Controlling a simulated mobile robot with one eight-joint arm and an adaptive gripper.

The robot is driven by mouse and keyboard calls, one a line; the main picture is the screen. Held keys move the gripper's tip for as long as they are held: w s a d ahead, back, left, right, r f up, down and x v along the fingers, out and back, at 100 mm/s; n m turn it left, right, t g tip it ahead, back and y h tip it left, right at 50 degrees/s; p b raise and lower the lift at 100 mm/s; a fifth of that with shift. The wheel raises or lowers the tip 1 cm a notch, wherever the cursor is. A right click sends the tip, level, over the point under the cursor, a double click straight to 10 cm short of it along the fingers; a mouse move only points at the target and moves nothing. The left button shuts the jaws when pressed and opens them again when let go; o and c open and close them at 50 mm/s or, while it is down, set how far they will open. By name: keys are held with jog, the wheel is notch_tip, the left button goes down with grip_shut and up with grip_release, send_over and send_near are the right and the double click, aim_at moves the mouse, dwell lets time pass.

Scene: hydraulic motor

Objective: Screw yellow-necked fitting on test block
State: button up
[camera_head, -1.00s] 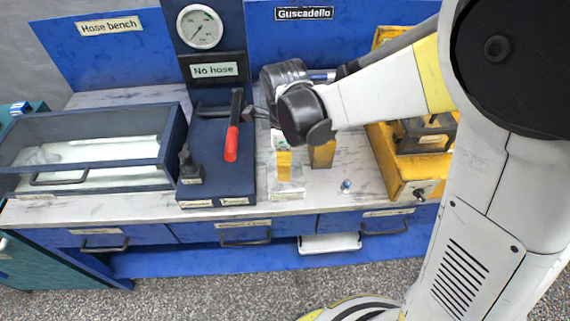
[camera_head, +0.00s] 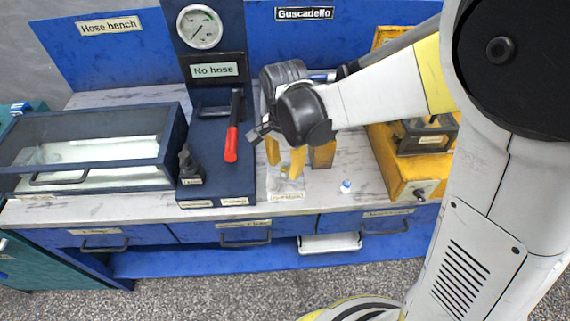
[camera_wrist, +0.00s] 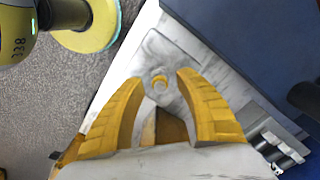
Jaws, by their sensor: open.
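The test block (camera_wrist: 176,50) is a pale grey-white block on the bench, seen from above in the wrist view. It also shows below my gripper in the head view (camera_head: 287,190). In the head view my gripper (camera_head: 286,172) points down over the block. How far the fitting is seated in the block cannot be told.
A dark blue stand with a red-handled lever (camera_head: 232,140) is close to the left of my gripper. A yellow-brown block (camera_head: 322,153) is close to the right. A small blue-and-white part (camera_head: 346,186) lies on the bench. A yellow machine (camera_head: 405,180) stands further right.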

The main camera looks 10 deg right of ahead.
jog(key=n, duration=0.9)
grip_shut()
dwell(0.4)
